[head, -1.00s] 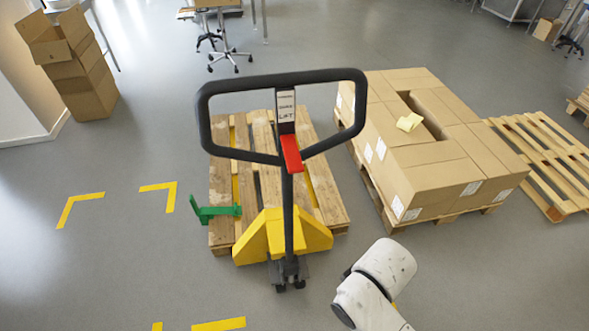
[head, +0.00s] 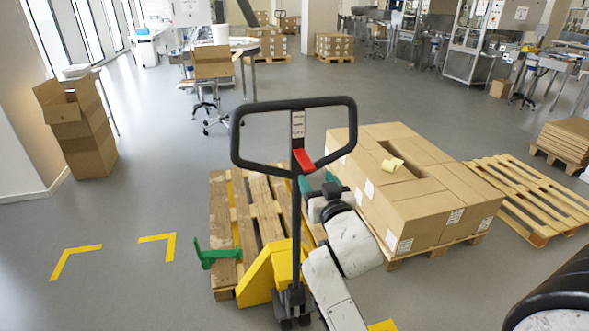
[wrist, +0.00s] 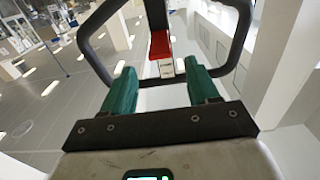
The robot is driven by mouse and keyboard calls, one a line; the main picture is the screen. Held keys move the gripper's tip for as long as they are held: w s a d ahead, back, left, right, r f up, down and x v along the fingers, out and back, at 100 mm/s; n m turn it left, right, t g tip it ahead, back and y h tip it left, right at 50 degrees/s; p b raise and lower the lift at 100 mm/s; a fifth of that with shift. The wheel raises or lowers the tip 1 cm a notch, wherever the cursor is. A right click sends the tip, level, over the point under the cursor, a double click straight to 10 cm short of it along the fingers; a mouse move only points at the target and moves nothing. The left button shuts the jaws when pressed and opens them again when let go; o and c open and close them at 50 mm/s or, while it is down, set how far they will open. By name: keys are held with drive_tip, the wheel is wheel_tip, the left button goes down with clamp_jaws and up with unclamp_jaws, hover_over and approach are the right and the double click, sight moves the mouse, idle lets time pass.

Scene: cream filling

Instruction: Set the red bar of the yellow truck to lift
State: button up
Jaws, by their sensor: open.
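The yellow pallet truck (head: 262,278) stands at the front of a wooden pallet (head: 222,215). Its upright black handle ends in a large loop (head: 235,140). The red bar (head: 304,161) sits at the base of the loop, below a white label; its setting is too small to tell. My gripper (head: 318,184) is just below and right of the red bar, beside the handle shaft. In the wrist view the red bar (wrist: 160,45) shows beyond my open gripper (wrist: 162,82), between the two green fingers and apart from them. Nothing is held.
A pallet stacked with cardboard boxes (head: 435,215) stands close on the right, with an empty pallet (head: 530,200) beyond. A green bracket (head: 215,254) is at the left pallet's edge. Open cartons (head: 85,140) stand far left. The floor at left, with yellow corner marks (head: 75,250), is clear.

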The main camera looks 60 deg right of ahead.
sight(305, 160)
drive_tip(key=p+x, duration=0.1)
drive_tip(key=x, duration=0.9)
drive_tip(key=shift+a+p, duration=0.1)
drive_tip(key=shift+p, duration=0.3)
clamp_jaws()
drive_tip(key=shift+f, duration=0.1)
